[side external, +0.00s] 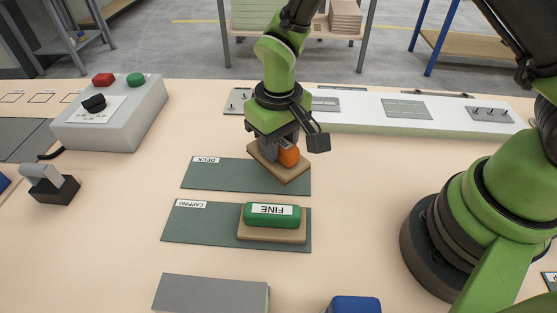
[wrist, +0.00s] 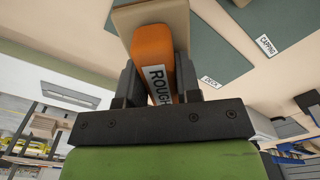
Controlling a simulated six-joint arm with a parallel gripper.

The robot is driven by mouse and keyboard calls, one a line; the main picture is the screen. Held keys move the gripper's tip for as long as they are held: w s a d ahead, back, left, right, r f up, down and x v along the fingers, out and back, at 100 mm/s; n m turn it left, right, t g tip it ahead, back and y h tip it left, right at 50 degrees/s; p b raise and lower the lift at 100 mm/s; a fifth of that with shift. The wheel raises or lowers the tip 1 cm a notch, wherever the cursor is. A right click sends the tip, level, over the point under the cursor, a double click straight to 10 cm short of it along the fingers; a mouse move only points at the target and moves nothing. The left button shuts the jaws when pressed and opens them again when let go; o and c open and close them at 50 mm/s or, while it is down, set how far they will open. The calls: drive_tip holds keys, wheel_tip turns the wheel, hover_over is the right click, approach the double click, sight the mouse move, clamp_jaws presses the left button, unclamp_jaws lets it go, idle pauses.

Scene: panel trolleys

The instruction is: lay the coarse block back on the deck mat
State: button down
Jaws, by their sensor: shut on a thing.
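The coarse block is an orange block labelled ROUGH on a tan base. It shows in the side view (side external: 289,157) and in the wrist view (wrist: 152,45). My gripper (side external: 279,148) is shut on its orange body, with one finger on each side in the wrist view (wrist: 157,85). The block is at the right part of the green-grey deck mat (side external: 225,174), turned at an angle to the mat's edges. I cannot tell whether its base touches the mat. The base hides part of the mat's far right corner.
A green block labelled FINE (side external: 272,215) lies on the capping mat (side external: 200,225), just in front of the deck mat. A control box (side external: 112,115) stands at the left. A pale strip with plates (side external: 365,117) runs behind. A grey slab (side external: 210,293) lies at the front.

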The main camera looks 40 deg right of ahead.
drive_tip(key=shift+f, duration=2.25)
drive_tip(key=c, duration=0.8)
unclamp_jaws()
drive_tip(key=shift+f, duration=0.15)
wheel_tip(320, 180, up, 12)
drive_tip(key=shift+r, duration=0.25)
drive_tip(key=s+d+r+m+t+y, duration=0.1)
drive_tip(key=s+d+r+m+t, duration=0.1)
drive_tip(key=s+r, duration=0.6)
drive_tip(key=s+d+r+m+t+y, duration=0.1)
drive_tip(key=s+d+r+m+t, duration=0.1)
drive_tip(key=s+d+r+t, duration=0.3)
drive_tip(key=v, duration=0.5)
drive_tip(key=shift+s+d+f, duration=0.3)
drive_tip(key=shift+d, duration=0.1)
